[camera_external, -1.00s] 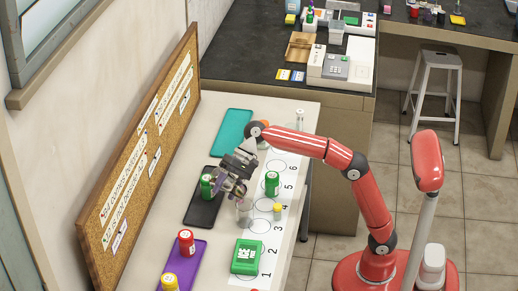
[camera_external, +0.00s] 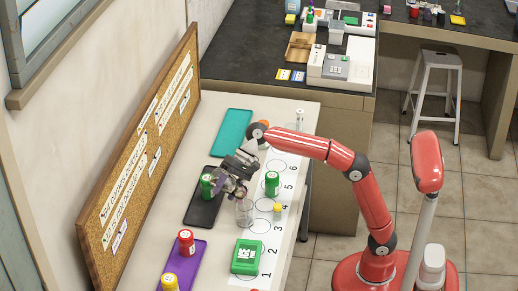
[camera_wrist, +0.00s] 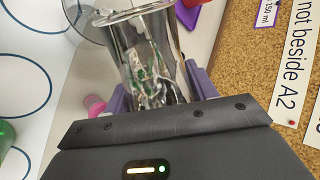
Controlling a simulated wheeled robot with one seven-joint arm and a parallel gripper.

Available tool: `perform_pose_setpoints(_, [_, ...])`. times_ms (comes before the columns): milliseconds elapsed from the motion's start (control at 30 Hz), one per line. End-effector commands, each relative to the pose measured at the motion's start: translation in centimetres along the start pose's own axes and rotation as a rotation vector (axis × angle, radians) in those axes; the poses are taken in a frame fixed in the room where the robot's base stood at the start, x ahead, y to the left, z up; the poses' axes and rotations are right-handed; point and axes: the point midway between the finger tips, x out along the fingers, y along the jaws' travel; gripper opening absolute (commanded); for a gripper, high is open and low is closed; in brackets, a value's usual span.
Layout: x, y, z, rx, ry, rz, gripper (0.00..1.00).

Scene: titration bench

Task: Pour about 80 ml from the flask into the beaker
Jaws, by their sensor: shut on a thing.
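My gripper (camera_external: 229,188) is shut on the clear glass flask, seen in the wrist view (camera_wrist: 150,60) between the purple fingers. The flask appears tilted, with its mouth toward the top of that view. The clear glass beaker (camera_external: 244,212) stands on the table just below and to the right of my gripper in the external view. In the wrist view a round glass rim, likely the beaker's (camera_wrist: 84,18), shows behind the flask mouth at the upper left. The liquid levels cannot be read.
A green-capped bottle (camera_external: 207,186) stands on the black mat (camera_external: 202,212) close left of my gripper. Another green bottle (camera_external: 272,184) and a small yellow-capped vial (camera_external: 278,211) stand to the right on the numbered strip. A green box (camera_external: 247,257) is in front. The teal mat (camera_external: 233,133) is bare.

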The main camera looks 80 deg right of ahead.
Motion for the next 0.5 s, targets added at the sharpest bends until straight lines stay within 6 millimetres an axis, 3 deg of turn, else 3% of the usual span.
perform_pose_setpoints(500, [-0.23,-0.23,0.11,-0.024,0.024,-0.002,0.27])
